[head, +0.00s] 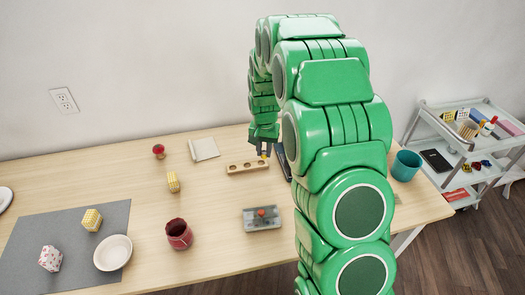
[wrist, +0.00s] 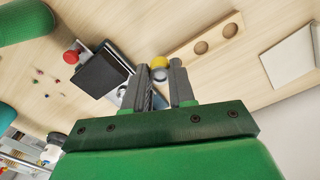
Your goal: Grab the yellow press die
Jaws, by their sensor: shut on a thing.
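The yellow press die (wrist: 159,62) shows as a small rounded yellow end between my fingertips in the wrist view. My gripper (wrist: 167,68) is shut on it, and the fingers hide most of its body. In the head view, my gripper (head: 263,151) points down at the right end of a wooden block with holes (head: 240,169). A speck of yellow die (head: 264,157) shows at its tips there. The block also shows in the wrist view (wrist: 221,22), with two empty round holes. I cannot tell whether the die is still in the block or clear of it.
A dark box-like thing (wrist: 100,72) lies close beside my fingers, partly hidden by my arm in the head view.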

